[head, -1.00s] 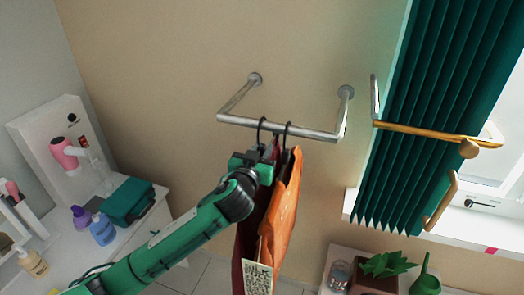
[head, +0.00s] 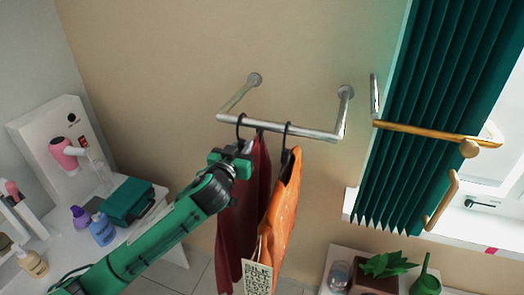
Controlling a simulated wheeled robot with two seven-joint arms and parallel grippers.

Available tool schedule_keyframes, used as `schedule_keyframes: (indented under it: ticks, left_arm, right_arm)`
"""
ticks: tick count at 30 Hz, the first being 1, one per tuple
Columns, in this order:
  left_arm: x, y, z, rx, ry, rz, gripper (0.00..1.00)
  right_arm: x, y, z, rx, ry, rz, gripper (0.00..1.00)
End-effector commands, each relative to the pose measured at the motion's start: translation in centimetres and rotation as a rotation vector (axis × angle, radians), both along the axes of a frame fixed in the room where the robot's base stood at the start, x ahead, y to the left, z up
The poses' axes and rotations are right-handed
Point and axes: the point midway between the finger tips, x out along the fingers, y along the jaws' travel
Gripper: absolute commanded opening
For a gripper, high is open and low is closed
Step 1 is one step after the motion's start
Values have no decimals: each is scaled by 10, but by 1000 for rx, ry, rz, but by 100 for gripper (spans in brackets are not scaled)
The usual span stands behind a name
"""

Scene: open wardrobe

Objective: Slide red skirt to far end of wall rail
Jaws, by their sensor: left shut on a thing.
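The red skirt (head: 243,210) hangs from a black hanger hooked on the silver wall rail (head: 300,132), near the rail's left end. My left gripper (head: 243,150) is shut on the red skirt's hanger, just below the rail. An orange garment (head: 284,208) with a printed tag hangs to the right of the red skirt from its own black hanger. It partly covers the red skirt. My right gripper is not in view.
A green curtain (head: 415,110) and a wooden bar (head: 430,132) stand right of the rail. A potted plant (head: 382,268) sits low at right. The rail left of the hanger is bare for a short stretch.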

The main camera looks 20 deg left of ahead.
Motion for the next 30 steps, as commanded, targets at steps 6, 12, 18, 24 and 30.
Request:
schedule_keyframes:
  ticks: [6, 12, 18, 24, 30]
  left_arm:
    - [1, 15, -1, 0, 1, 0, 23]
    - [1, 14, 0, 0, 1, 0, 44]
    - [0, 14, -2, -1, 3, 0, 44]
    - [-16, 14, -4, -2, 2, -2, 44]
    - [-54, 16, -6, -1, 1, -2, 44]
  right_arm:
    - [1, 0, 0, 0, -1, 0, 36]
    - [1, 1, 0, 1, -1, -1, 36]
    - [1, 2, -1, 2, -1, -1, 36]
    - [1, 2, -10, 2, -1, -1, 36]
    - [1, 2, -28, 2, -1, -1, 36]
